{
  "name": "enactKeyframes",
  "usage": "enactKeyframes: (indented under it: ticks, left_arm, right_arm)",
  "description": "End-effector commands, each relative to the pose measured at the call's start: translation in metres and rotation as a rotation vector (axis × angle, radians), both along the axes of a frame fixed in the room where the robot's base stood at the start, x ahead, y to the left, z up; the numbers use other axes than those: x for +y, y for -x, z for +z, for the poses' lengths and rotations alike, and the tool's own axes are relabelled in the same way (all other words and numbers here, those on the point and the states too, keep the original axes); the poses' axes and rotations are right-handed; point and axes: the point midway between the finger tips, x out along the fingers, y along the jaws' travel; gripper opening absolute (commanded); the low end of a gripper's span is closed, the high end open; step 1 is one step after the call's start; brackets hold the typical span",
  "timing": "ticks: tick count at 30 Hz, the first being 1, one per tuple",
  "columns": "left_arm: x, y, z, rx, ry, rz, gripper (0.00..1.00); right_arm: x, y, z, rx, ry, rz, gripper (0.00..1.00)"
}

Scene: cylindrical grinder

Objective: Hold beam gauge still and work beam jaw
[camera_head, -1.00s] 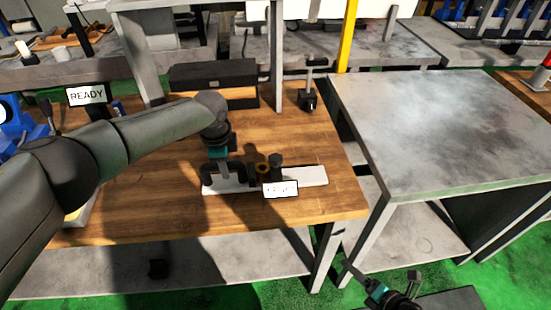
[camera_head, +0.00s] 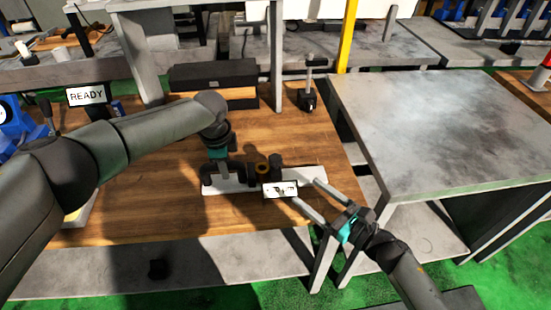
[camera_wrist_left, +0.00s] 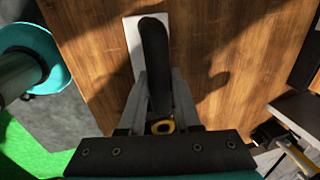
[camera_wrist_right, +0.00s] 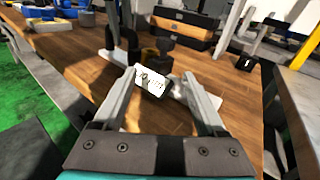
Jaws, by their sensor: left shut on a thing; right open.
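The beam gauge lies on the wooden bench as a long white beam (camera_head: 222,186) with dark blocks on it and a white label plate (camera_head: 281,190) at its front. My left gripper (camera_head: 221,179) is shut on the gauge's dark left part, which shows as a dark upright piece (camera_wrist_left: 155,60) between the fingers in the left wrist view. My right gripper (camera_head: 308,196) is open at the right end of the beam. In the right wrist view the label plate (camera_wrist_right: 153,82) and dark jaw block (camera_wrist_right: 165,48) appear between and beyond the open fingers. I cannot tell whether the fingers touch the gauge.
A dark box (camera_head: 214,74) stands at the back of the bench, and a small black stand (camera_head: 308,98) is at the back right. A READY sign (camera_head: 87,95) is at the left. A grey table (camera_head: 430,120) stands to the right across a gap. The bench front is clear.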

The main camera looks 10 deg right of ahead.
Motion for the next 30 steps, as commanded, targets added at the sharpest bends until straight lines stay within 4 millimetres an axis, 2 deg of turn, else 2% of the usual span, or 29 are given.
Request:
enactKeyframes:
  ticks: [4,11,24,30]
  left_arm:
    - [0.0,0.001,-0.001,0.002,-0.001,0.0,0.0]
    - [0.0,0.001,-0.001,0.002,-0.001,0.0,0.0]
    - [0.0,0.001,-0.001,0.003,-0.001,0.0,0.0]
    - [0.0,0.001,-0.001,0.003,-0.001,0.0,0.0]
  right_arm:
    - [0.007,-0.011,0.009,-0.005,-0.071,-0.041,0.74]
    - [0.016,-0.027,0.011,-0.004,-0.092,-0.054,0.74]
    - [0.056,-0.089,0.011,-0.004,-0.09,-0.052,0.74]
    - [0.067,-0.107,0.011,-0.004,-0.089,-0.053,0.74]
